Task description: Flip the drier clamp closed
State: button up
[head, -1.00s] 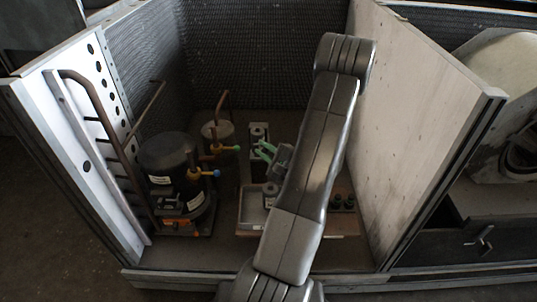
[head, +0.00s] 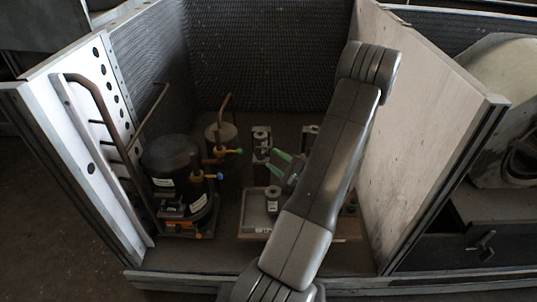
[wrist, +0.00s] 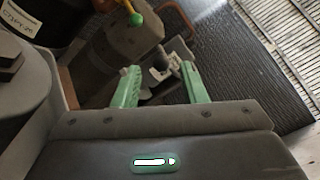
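My gripper (head: 271,160) has two green fingers and is held inside the open housing, just in front of a pale upright clamp bracket (head: 262,140). In the wrist view the fingers are spread apart, with empty space between the tips (wrist: 159,70). Beyond the tips, a pale clamp part with a dark round knob (wrist: 160,62) shows between them. I see no clear contact with it. Which part is the drier clamp, and how far it is folded, is too small to tell. A second pale bracket (head: 310,134) stands further right, partly hidden by my arm.
A black compressor (head: 170,158) and a smaller canister (head: 219,136) with copper pipes and coloured valve knobs stand to the left. A shallow tray (head: 255,212) with a small grey cylinder (head: 272,197) lies in front. A tall pale panel (head: 415,130) bounds the right side.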

aim_at(267, 156)
jog(key=p+v, duration=0.1)
jog(key=v, duration=0.8)
jog(key=b+x, duration=0.2)
jog(key=x, duration=1.2)
jog(key=shift+d+r, duration=0.1)
jog(key=shift+d, duration=0.05)
jog(key=shift+s+d+p, duration=0.1)
jog(key=shift+d+p, duration=0.05)
jog(key=shift+p, duration=0.15)
jog(key=shift+b, duration=0.35)
